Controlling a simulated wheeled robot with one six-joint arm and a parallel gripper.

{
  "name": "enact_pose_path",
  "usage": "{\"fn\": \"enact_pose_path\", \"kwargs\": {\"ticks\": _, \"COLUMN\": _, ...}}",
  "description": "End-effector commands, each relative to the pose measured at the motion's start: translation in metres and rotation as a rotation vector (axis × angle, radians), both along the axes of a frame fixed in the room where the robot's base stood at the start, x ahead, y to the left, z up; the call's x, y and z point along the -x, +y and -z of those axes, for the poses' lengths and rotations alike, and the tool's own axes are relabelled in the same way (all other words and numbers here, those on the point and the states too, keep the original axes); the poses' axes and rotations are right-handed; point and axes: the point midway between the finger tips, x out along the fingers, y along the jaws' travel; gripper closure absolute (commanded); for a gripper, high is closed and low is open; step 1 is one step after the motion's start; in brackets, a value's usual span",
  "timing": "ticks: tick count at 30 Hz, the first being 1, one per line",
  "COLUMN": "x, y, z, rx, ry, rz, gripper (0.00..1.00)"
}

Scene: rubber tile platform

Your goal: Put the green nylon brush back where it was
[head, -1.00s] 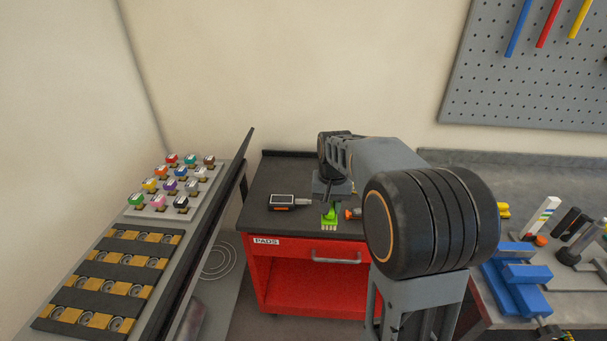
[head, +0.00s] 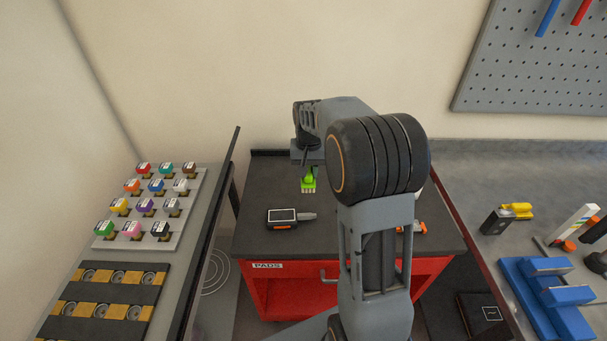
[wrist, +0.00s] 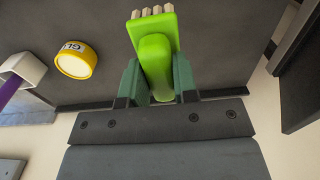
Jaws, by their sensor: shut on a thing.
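The green nylon brush (head: 309,184) has a bright green body and pale bristle tufts. In the wrist view the brush (wrist: 155,50) sits between the two dark green fingers of my gripper (wrist: 157,82), which is shut on its handle. Its bristle end points away from the palm. In the head view my gripper (head: 308,168) is over the back part of the red cart's dark top (head: 262,190), with the bristles downward. I cannot tell whether the bristles touch the top.
A gauge with a dark screen (head: 290,217) lies on the cart top. An orange item (head: 415,228) is partly hidden by my arm. The wrist view shows a yellow-rimmed round container (wrist: 76,60) and a white cup with something purple (wrist: 22,78).

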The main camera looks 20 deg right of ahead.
Motion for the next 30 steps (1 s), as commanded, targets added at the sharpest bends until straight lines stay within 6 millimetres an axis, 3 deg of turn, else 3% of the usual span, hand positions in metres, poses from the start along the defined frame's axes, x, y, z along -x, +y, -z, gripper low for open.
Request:
{"fn": "enact_pose_path", "kwargs": {"ticks": 6, "x": -0.051, "y": -0.017, "z": 0.026, "rx": -0.001, "ry": 0.006, "rz": -0.002, "gripper": 0.99}}
{"fn": "enact_pose_path", "kwargs": {"ticks": 12, "x": -0.075, "y": -0.024, "z": 0.058, "rx": -0.001, "ry": 0.002, "rz": -0.004, "gripper": 0.99}}
{"fn": "enact_pose_path", "kwargs": {"ticks": 25, "x": -0.092, "y": -0.029, "z": 0.081, "rx": 0.0, "ry": 0.001, "rz": -0.005, "gripper": 0.99}}
{"fn": "enact_pose_path", "kwargs": {"ticks": 30, "x": -0.092, "y": -0.029, "z": 0.103, "rx": 0.0, "ry": 0.003, "rz": -0.005, "gripper": 0.99}}
